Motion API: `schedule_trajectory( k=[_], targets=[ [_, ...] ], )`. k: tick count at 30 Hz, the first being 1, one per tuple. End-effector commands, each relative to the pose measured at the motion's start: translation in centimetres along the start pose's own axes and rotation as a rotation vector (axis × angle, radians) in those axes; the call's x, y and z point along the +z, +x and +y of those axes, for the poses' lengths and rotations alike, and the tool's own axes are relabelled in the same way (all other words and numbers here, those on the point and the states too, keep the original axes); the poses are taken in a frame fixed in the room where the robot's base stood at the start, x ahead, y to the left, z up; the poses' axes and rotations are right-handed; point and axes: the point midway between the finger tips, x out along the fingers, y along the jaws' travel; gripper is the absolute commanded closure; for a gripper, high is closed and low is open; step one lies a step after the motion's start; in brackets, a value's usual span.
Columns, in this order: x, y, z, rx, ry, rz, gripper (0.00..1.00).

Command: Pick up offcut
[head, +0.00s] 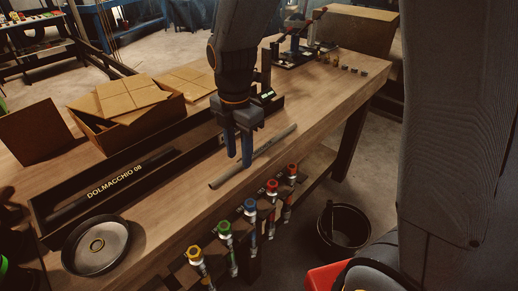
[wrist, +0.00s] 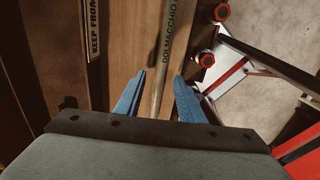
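The offcut appears to be a thin grey length of hose (head: 272,143) lying on the wooden bench near its front edge. In the wrist view the hose (wrist: 164,45) bears printed letters and runs lengthwise between the fingertips. My gripper (head: 239,162) points down over the hose with two blue fingers. In the wrist view my gripper (wrist: 160,78) is open, with a gap between each finger and the hose. The fingers hide a short part of the hose in the head view. I cannot tell their exact height above the bench.
A long dark tray (head: 48,206) marked DOLMACCHIO 08 lies behind the hose. A round metal dish (head: 97,245) sits at the bench's left end. An open cardboard box (head: 125,110) stands behind. Several coloured-top fittings (head: 225,228) line the front edge; a black bucket (head: 343,228) stands on the floor.

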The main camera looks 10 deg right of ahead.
Motion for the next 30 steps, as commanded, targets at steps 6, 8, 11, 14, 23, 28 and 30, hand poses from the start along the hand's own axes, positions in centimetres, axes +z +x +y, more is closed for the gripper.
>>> schedule_trajectory(
  k=[6, 8, 11, 14, 23, 28, 30],
  targets=[
    [0.0, 1.9, 0.0, 0.0, 0.002, 0.0, 0.64],
    [0.0, 2.0, 0.0, 0.001, 0.002, 0.0, 0.64],
    [0.1, 2.0, 0.0, 0.001, 0.002, 0.0, 0.64],
    [0.1, 2.0, 0.0, 0.001, 0.002, 0.0, 0.66],
    [0.1, 2.0, 0.0, 0.002, 0.002, -0.001, 1.0],
    [0.1, 2.0, 0.0, 0.002, 0.002, -0.001, 1.0],
    [0.1, 1.8, 0.1, 0.003, 0.002, -0.001, 1.0]
  ],
)
